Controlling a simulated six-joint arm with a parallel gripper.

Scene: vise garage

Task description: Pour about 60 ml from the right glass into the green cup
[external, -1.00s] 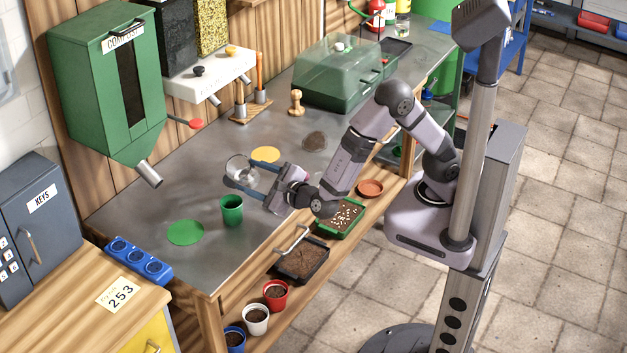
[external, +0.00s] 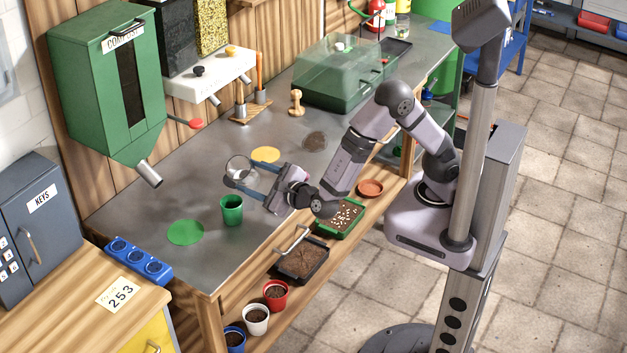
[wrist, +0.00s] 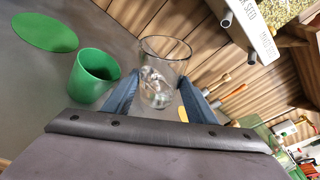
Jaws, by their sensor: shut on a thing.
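My gripper (external: 247,180) is shut on a clear glass (external: 240,167), held between its blue fingers above the bench. In the wrist view the glass (wrist: 160,75) sits between the fingertips (wrist: 157,92), tilted a little in the picture; some clear content seems to show low in it, but the level is hard to read. The green cup (external: 231,210) stands upright on the bench, just left of and nearer than the glass. In the wrist view the green cup (wrist: 93,76) is left of the glass, its mouth open and apart from it.
A flat green disc (external: 185,232) lies left of the cup, and a yellow disc (external: 265,154) lies behind the glass. A green compost bin (external: 105,85) with a spout hangs at the left. Soil trays and pots line the shelf below the bench front.

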